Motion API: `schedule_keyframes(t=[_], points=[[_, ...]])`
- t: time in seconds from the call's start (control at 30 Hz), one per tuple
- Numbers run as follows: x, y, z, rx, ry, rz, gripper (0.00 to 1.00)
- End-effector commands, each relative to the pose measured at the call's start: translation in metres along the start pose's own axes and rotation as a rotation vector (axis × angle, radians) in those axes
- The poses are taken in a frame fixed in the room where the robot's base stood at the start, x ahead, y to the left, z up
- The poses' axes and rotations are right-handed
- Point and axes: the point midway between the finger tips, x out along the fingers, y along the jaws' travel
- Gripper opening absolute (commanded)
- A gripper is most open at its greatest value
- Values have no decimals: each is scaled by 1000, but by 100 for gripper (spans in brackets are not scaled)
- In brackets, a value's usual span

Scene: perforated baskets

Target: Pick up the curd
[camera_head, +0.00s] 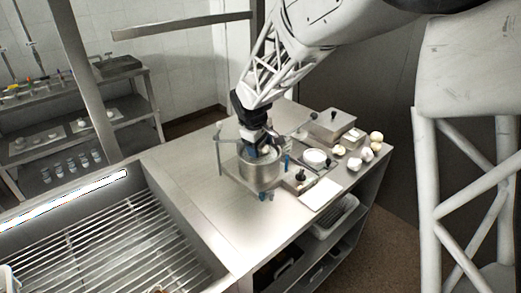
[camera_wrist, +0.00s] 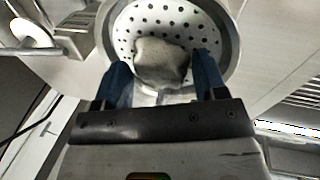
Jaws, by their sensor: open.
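The curd (camera_wrist: 161,62) is a pale, rounded lump lying inside a perforated metal basket (camera_wrist: 205,22), seen in the wrist view. My gripper (camera_wrist: 165,72) has its two blue fingers apart, one at each side of the curd's near part. I cannot tell whether either finger touches it. In the head view my gripper (camera_head: 262,150) points down into the top of the metal basket (camera_head: 260,172) on the table. There the curd is mostly hidden by my gripper and the basket wall.
A steel table (camera_head: 190,185) bears the basket. To its right are a white round dish (camera_head: 314,158), a metal box (camera_head: 332,126), several pale round lumps (camera_head: 354,164) and a white sheet (camera_head: 321,195). A sink with a rack (camera_head: 110,245) lies at the left front.

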Motion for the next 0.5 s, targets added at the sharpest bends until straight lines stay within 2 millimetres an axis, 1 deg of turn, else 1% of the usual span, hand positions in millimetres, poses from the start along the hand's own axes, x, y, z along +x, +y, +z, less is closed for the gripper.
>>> schedule_keyframes(t=[0.03, 0.13, 0.5], points=[[4, 0, 0, 0, -1, -1, 65], [9, 0, 0, 0, -1, -1, 65], [10, 0, 0, 0, -1, 0, 65]])
